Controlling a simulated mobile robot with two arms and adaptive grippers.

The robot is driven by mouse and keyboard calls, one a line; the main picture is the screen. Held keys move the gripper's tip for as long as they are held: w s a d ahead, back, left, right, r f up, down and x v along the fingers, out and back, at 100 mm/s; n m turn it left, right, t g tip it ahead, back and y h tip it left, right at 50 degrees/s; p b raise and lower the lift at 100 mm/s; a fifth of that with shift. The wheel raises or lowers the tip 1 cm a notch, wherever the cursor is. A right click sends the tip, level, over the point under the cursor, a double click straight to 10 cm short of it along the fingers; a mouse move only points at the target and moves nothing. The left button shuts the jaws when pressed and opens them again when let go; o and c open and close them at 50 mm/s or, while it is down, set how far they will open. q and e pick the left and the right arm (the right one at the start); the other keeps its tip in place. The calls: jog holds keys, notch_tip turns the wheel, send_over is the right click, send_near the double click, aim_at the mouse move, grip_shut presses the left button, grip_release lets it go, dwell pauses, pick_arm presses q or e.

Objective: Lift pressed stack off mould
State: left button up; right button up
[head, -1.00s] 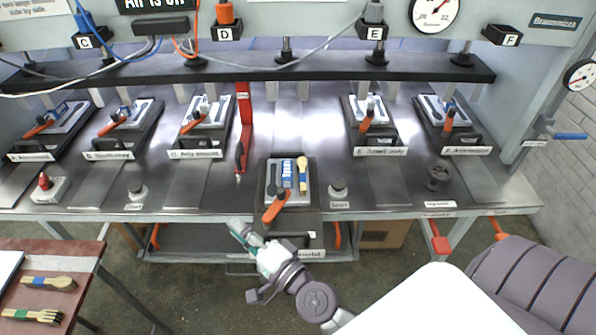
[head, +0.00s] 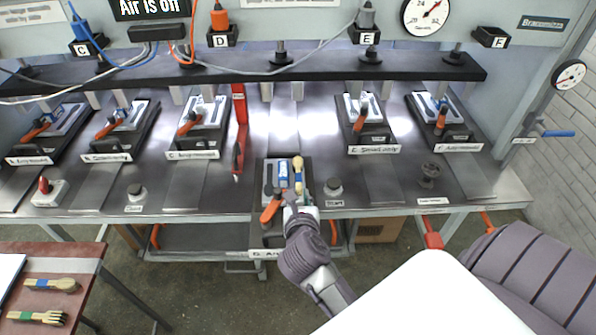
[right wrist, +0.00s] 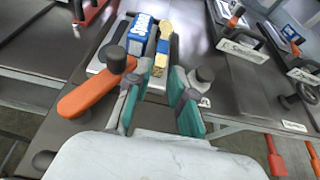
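A pale wooden stack with a blue band (head: 298,174) lies on the mould (head: 269,172) at the centre front of the bench. A blue-and-white lettered block (head: 283,172) sits beside it on the left. In the right wrist view the stack (right wrist: 162,50) lies just ahead of my right gripper (right wrist: 155,90), whose teal-padded fingers are apart with nothing between them. In the head view my right gripper (head: 294,202) is over the front of the mould, close to the stack's near end. My left gripper is not in view.
An orange lever (head: 270,209) stands at the mould's front left, also close to my left-side finger in the wrist view (right wrist: 95,92). A dark start knob (head: 334,188) is to the right. A brown table (head: 88,264) at left holds two banded wooden stacks (head: 50,284).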

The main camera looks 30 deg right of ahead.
aim_at(299, 182)
jog(key=x, duration=0.3)
jog(key=shift+w+d, duration=0.15)
jog(key=shift+w, duration=0.05)
jog(key=p+x, duration=0.1)
jog(key=x, duration=0.3)
jog(key=shift+w+d+f+p, duration=0.1)
jog(key=shift+w+d+p, duration=0.15)
jog(key=shift+p, duration=0.15)
jog(key=shift+w+d+f, duration=0.1)
jog(key=shift+w+f, duration=0.1)
grip_shut()
